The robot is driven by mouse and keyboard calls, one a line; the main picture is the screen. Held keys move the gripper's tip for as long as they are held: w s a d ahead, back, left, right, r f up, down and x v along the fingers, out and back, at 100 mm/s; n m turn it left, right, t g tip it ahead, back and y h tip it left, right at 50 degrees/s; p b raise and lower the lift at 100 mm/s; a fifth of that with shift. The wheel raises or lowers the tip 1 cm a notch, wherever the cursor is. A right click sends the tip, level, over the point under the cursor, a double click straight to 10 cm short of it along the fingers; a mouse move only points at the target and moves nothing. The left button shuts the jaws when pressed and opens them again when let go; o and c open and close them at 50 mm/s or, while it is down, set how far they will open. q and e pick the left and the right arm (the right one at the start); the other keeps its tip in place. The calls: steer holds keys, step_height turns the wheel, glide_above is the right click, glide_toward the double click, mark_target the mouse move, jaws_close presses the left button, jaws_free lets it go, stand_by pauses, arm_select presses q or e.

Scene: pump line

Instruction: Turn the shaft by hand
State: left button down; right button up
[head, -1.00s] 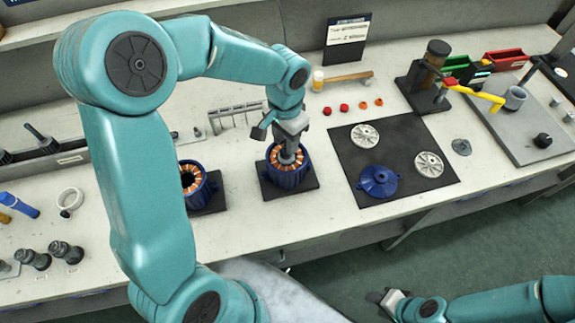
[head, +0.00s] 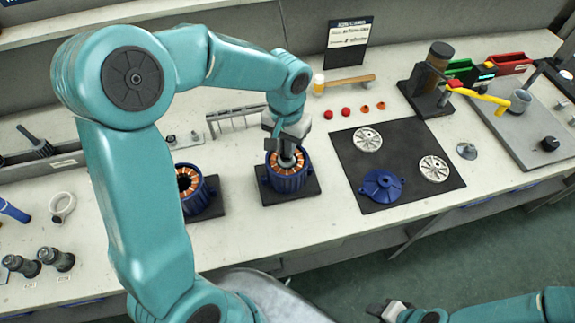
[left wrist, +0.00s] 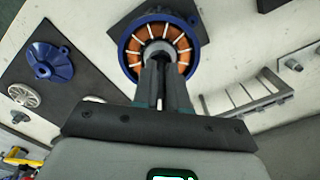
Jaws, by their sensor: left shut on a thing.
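A blue motor housing (head: 288,183) with a ring of copper windings stands upright on a dark square pad at the middle of the bench. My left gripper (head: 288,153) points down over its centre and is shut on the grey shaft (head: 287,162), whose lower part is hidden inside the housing. The left wrist view shows the fingers (left wrist: 164,85) reaching to the shaft's round grey top (left wrist: 158,47) inside the copper ring. My right gripper (head: 388,311) is low at the bottom edge, away from the bench; its jaws are too small to read.
A second wound housing (head: 190,188) stands close to the left. A dark mat (head: 400,150) on the right holds a blue end cover (head: 381,186) and two pale discs. A slotted rack (head: 236,117) stands behind. A hammer (head: 345,82) lies at the back.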

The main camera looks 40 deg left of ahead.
arm_select(q)
steer(key=n+b, duration=0.1)
steer(key=n, duration=0.2)
steer(key=shift+f, duration=0.1)
steer(key=shift+n, duration=0.8)
steer(key=shift+r, duration=0.2)
steer(key=shift+r+m, duration=0.1)
steer(key=shift+m, duration=0.7)
steer(key=m+p, duration=0.1)
steer(key=m, duration=0.2)
steer(key=m+p, duration=0.1)
steer(key=m, duration=0.3)
steer(key=m+p, duration=0.1)
steer(key=m, duration=0.2)
steer(key=shift+m, duration=0.3)
steer(key=c, duration=1.1)
jaws_free()
